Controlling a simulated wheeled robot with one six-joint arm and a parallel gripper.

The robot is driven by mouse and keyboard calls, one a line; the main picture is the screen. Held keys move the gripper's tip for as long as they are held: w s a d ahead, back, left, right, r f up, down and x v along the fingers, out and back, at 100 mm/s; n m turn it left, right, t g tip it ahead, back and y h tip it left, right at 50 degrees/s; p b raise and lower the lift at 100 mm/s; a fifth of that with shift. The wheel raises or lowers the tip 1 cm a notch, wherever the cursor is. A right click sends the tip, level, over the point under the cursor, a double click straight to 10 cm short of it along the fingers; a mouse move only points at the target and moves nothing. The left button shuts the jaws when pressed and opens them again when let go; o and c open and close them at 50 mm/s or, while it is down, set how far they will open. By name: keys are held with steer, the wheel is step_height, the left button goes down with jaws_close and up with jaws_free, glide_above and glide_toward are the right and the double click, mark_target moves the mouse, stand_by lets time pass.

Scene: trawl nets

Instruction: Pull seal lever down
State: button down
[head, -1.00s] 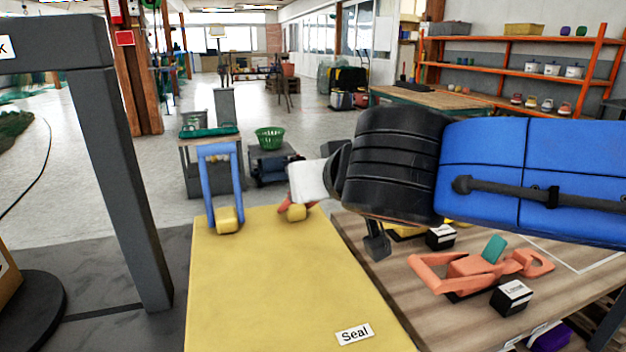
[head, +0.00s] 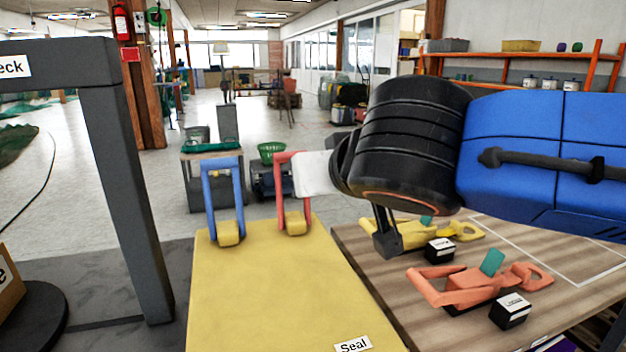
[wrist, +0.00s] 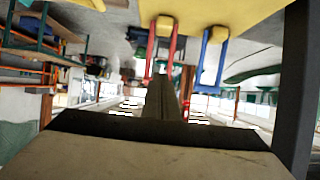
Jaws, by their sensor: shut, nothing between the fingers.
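A yellow panel (head: 275,290) carries a "Seal" label (head: 353,345) at its near end. Two U-shaped levers stand upright at its far end: a blue lever (head: 209,198) on the left and a red lever (head: 280,190) on the right. Each has a yellow block at its base. My gripper (wrist: 161,82) is shut and empty. In the head view its pale body lies just right of the red lever's upper part, and its fingertips cannot be made out. In the wrist view the fingers overlap the red lever (wrist: 173,45); contact is unclear. The blue lever (wrist: 203,45) is beside them.
A wooden table (head: 370,275) to the right holds red and yellow clamp-like devices and small labelled black boxes. A dark grey post (head: 130,200) stands on the left. A green basket (head: 271,150) and carts stand beyond the panel.

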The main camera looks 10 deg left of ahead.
steer(key=s+d, duration=0.3)
steer(key=s, duration=0.3)
steer(key=shift+w, duration=0.1)
stand_by(0.8)
